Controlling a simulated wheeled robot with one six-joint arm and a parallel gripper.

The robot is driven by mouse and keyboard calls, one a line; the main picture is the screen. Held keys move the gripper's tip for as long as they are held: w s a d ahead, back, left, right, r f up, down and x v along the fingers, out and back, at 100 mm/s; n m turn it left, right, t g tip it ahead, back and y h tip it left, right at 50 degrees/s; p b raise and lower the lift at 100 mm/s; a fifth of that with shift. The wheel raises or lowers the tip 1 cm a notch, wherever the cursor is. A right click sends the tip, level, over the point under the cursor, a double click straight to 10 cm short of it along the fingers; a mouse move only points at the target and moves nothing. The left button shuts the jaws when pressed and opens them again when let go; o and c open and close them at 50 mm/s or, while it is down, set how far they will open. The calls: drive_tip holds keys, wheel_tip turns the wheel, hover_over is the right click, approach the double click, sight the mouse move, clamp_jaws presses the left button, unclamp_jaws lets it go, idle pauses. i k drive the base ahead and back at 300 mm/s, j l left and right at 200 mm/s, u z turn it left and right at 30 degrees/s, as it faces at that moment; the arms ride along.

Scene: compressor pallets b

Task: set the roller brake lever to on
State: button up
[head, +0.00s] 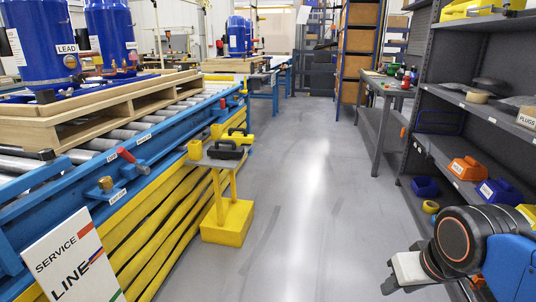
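A small lever with a red grip (126,155) sits on the blue side rail of the roller conveyor (60,190) at left. A small label, too small to read, is beside the grip. I cannot tell for certain that this is the roller brake lever, nor its setting. A brass-coloured valve (105,184) with another label is lower on the same rail. My gripper (392,287) is at the lower right, over the aisle floor and far from the conveyor. Its fingers are too small and dark to tell open from shut.
Wooden pallets (100,115) carry blue compressors (38,45) on the rollers. A yellow stand (228,222) juts into the aisle beside the conveyor. A service line sign (72,262) stands at lower left. Shelves (470,110) line the right. The middle aisle floor (300,190) is clear.

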sight(122, 151)
drive_tip(key=i+u, duration=0.25)
drive_tip(key=i, duration=0.2)
drive_tip(key=i+l+u, duration=0.15)
drive_tip(key=i+u, duration=0.15)
drive_tip(key=i, duration=0.2)
